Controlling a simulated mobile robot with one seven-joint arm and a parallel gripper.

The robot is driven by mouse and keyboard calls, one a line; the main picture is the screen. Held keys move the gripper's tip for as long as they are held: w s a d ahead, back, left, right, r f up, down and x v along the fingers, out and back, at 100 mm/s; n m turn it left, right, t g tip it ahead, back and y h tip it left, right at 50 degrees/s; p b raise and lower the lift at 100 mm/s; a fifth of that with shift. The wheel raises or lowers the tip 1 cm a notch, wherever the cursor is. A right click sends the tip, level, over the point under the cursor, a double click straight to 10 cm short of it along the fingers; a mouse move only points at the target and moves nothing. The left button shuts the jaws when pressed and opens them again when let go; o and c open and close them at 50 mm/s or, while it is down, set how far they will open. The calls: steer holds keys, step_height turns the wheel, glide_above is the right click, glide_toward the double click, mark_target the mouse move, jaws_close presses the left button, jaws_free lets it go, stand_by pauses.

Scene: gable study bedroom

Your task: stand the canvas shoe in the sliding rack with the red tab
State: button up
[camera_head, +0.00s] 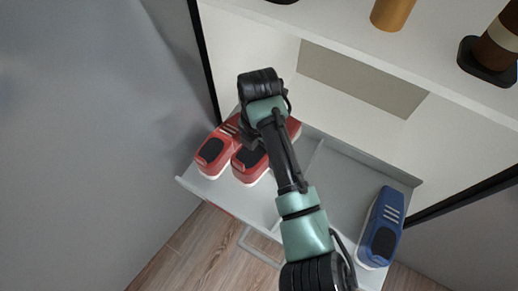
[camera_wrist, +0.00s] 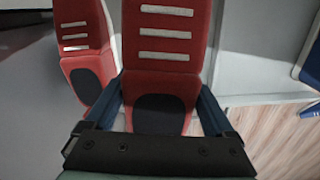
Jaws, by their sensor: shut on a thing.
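A red canvas shoe with white stripes and a dark toe patch is between the fingers of my gripper (camera_wrist: 158,108), which is shut on it. This held red shoe (camera_wrist: 165,80) shows beside a matching red shoe (camera_wrist: 85,45) on its left. In the head view the held red shoe (camera_head: 250,176) is over the left part of the pulled-out sliding rack (camera_head: 262,203), right of the matching red shoe (camera_head: 214,152). My arm hides its middle and my fingers. I cannot tell whether its sole touches the rack. A small red mark, possibly the tab, shows at the rack's front left edge.
A blue shoe (camera_head: 381,228) stands at the right end of the rack, with bare grey rack (camera_head: 343,185) left of it. A white shelf (camera_head: 350,48) above holds an orange cylinder (camera_head: 392,12) and a brown bottle-like object (camera_head: 496,48). A grey wall (camera_head: 90,140) is close on the left.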

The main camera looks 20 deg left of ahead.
step_height(320, 180, down, 3)
steer(key=shift+r+b, duration=0.1)
steer(key=shift+b, duration=1.05)
steer(key=shift+f+b, duration=1.1)
steer(key=shift+f, duration=1.75)
steer(key=o, duration=1.3)
step_height(320, 180, up, 13)
steer(key=p, duration=0.6)
